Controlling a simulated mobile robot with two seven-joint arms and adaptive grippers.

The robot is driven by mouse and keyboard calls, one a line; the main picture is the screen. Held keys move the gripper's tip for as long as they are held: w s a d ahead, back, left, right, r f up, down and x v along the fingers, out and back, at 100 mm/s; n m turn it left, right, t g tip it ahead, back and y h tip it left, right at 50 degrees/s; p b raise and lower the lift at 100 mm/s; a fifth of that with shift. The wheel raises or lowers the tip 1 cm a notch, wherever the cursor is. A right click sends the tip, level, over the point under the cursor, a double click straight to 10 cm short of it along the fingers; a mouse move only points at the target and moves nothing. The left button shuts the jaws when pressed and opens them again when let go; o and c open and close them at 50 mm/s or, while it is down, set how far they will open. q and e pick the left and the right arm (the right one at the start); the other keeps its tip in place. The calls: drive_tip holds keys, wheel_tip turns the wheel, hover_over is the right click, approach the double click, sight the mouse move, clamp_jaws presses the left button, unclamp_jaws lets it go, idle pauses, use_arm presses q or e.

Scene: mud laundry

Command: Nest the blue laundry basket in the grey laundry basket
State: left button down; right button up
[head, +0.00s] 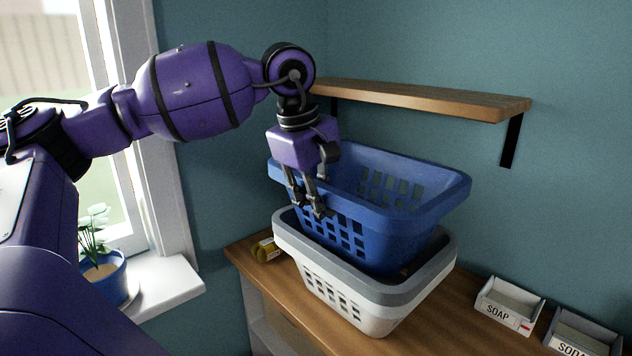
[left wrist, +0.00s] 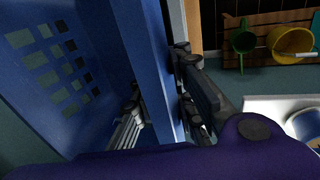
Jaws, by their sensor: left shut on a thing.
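The blue laundry basket (head: 440,195) is upright in the head view, its lower part inside the mouth of the grey laundry basket (head: 290,236) and its rim well above the grey rim. The grey basket, pale below with a grey rim, stands on the wooden counter. My left gripper (head: 318,205) is shut on the blue basket's near left wall, with fingers on both sides of it. The blue basket's wall (left wrist: 158,70) also shows between the fingers (left wrist: 165,125) in the left wrist view. Whether the blue basket's bottom touches the grey one is hidden. My right gripper is not in view.
A soap box (head: 508,304) and a soda box (head: 580,335) stand on the counter (head: 440,315) at the right. A yellow jar (head: 266,250) lies left of the baskets. A wooden shelf (head: 420,100) hangs above. A potted plant (head: 100,265) stands on the windowsill.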

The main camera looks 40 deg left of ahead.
sight(319, 225)
use_arm(q)
wheel_tip(319, 225, down, 3)
drive_tip(key=shift+f, duration=0.95)
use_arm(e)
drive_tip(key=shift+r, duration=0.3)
use_arm(q)
drive_tip(key=c, duration=2.1)
unclamp_jaws()
drive_tip(key=o, duration=0.6)
drive_tip(key=shift+c, duration=0.2)
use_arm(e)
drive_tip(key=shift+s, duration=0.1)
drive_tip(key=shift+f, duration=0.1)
use_arm(q)
drive_tip(key=o, duration=1.5)
drive_tip(key=shift+c, duration=0.2)
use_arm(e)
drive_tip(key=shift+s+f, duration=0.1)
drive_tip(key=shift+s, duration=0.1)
use_arm(q)
drive_tip(key=shift+p, duration=0.3)
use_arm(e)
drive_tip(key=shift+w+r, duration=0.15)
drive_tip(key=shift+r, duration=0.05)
